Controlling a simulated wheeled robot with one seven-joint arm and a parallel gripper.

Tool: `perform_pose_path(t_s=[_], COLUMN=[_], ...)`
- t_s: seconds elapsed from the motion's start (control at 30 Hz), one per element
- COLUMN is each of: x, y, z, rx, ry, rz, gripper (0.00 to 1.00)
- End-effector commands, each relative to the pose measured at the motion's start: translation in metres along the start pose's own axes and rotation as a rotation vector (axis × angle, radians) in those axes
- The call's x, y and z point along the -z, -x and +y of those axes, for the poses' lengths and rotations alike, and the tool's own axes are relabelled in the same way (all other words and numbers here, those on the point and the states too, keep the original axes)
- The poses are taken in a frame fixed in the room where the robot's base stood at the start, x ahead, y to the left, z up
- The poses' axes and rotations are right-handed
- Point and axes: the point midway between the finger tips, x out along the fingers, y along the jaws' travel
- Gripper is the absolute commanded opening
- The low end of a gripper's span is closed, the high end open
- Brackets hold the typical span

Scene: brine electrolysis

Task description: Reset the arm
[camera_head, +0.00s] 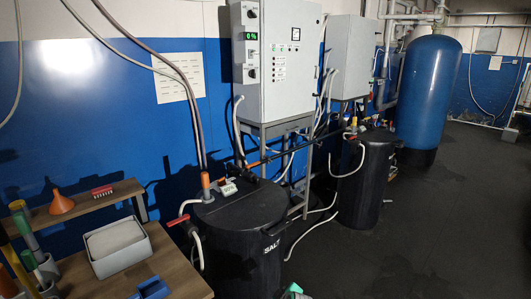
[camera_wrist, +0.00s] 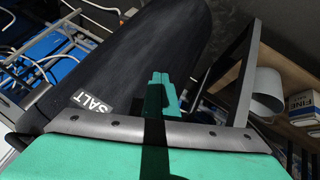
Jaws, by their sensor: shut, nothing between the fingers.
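My gripper (camera_wrist: 163,82) shows in the wrist view with its green fingers together and nothing between them. Behind the fingers is the large black salt tank (camera_wrist: 130,65), with its white SALT label on the left. I cannot tell how far the fingers are from the tank wall. In the head view only a small green part of my gripper (camera_head: 294,289) shows at the bottom edge, in front of and below the salt tank (camera_head: 247,217). The rest of my arm is out of the head view.
A wooden workbench (camera_head: 178,270) at the lower left bears a grey container (camera_head: 118,247), an orange funnel (camera_head: 61,202) and a blue object (camera_head: 151,289). A control cabinet (camera_head: 276,75) stands behind the tank. A white hose (camera_head: 312,232) lies right of the tank. Floor at right is clear.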

Motion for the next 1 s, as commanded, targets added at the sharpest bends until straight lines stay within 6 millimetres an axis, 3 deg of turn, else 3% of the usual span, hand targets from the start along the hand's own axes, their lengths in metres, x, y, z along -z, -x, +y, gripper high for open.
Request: perform_pose_path(t_s=[0.03, 0.23, 0.47, 0.77, 1.0], x=[-0.014, -0.058, -0.100, -0.139, -0.156], y=[-0.003, 0.002, 0.027, 0.090, 0.159], z=[-0.022, -0.085, -0.154, -0.235, -0.288], rx=[-0.013, -0.092, -0.180, -0.284, -0.356], ry=[-0.026, -0.131, -0.242, -0.374, -0.469], rz=[-0.004, -0.006, 0.008, 0.054, 0.113], gripper=[0.00, 0.00, 0.00, 0.00, 0.00])
